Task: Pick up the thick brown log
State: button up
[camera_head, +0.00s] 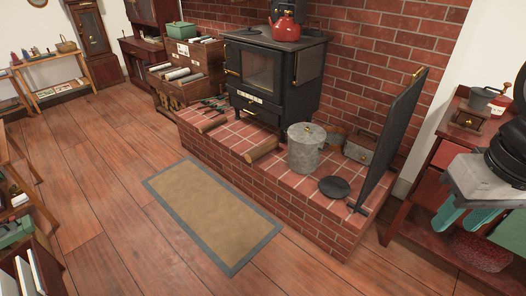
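A thick brown log (261,150) lies on the raised brick hearth (230,142) near its front edge, left of the grey metal bin. A second, smaller-looking brown log (211,124) lies farther left on the hearth. My gripper (463,216) is at the right edge of the view, with its two teal fingers pointing down and apart. Nothing shows between them. It is well to the right of the thick log, in front of the dark red shelf unit, and not touching the log.
A lidded grey bin (306,150) stands right beside the thick log. The black stove (272,75) with a red kettle (286,27) is behind. A black pan (334,187) and a black screen (392,130) are to the right. A brown mat (212,212) lies on the open floor.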

aim_at(251, 156)
jog(key=u, duration=0.65)
jog(key=i, duration=1.15)
jog(key=u, duration=0.6)
jog(key=i, duration=1.1)
jog(key=z, duration=0.65)
jog(key=i, duration=0.7)
jog(key=z, duration=0.4)
